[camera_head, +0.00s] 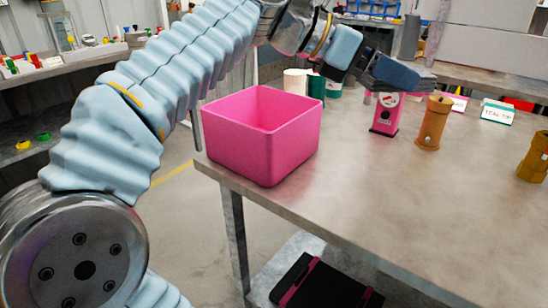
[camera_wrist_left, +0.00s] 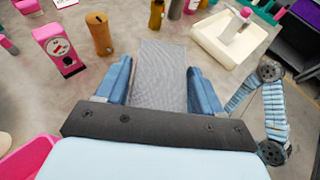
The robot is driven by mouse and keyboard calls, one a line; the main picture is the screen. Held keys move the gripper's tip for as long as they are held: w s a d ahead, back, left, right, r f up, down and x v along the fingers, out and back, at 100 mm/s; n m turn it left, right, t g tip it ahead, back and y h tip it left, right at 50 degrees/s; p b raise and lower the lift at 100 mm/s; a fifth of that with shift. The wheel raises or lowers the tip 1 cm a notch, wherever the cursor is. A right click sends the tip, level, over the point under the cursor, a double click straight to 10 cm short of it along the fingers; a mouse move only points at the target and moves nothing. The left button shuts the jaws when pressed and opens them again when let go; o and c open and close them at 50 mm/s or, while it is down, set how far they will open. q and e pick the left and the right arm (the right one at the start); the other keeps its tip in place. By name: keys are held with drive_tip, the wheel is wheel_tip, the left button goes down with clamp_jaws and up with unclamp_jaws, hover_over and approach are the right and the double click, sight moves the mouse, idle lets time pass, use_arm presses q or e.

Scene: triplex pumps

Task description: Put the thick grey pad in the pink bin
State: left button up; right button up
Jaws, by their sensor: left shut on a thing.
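The pink bin (camera_head: 245,150) stands open at the near left corner of the table. It also shows at the lower left of the left wrist view (camera_wrist_left: 22,162). My left gripper (camera_head: 388,72) is behind and right of the bin, above the table. In the left wrist view, its blue fingers (camera_wrist_left: 158,88) are shut on the thick grey pad (camera_wrist_left: 160,72), which sticks out beyond the fingertips. In the head view the pad is mostly hidden by the gripper. My right gripper does not show.
A pink device with a dial (camera_head: 385,118) and an orange-brown cylinder (camera_head: 433,122) stand right of the bin. A brown part (camera_head: 534,158) is at the right edge. White and green cylinders (camera_head: 296,80) stand behind the bin. The table front is clear.

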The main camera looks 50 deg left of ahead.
use_arm(q)
drive_tip(key=s+a+r+n+t+y+b, duration=0.2)
drive_tip(key=s+a+r+n+y, duration=0.15)
drive_tip(key=s+a+y, duration=0.35)
drive_tip(key=s+d+r+n+y+b, duration=0.1)
drive_tip(key=s+d+r+n+y, duration=0.15)
drive_tip(key=s, duration=0.25)
drive_tip(key=s+d+r+n+y+b, duration=0.1)
drive_tip(key=s+n, duration=0.2)
drive_tip(key=s, duration=0.2)
drive_tip(key=w+a+f+b, duration=0.6)
drive_tip(key=a+f, duration=0.5)
drive_tip(key=f, duration=0.2)
drive_tip(key=shift+w+a+n+b, duration=0.3)
drive_tip(key=shift+w+a+b, duration=0.1)
drive_tip(key=shift+w, duration=0.25)
drive_tip(key=shift+f+y, duration=0.15)
drive_tip(key=shift+y, duration=0.1)
drive_tip(key=shift+f, duration=0.55)
drive_tip(key=o, duration=1)
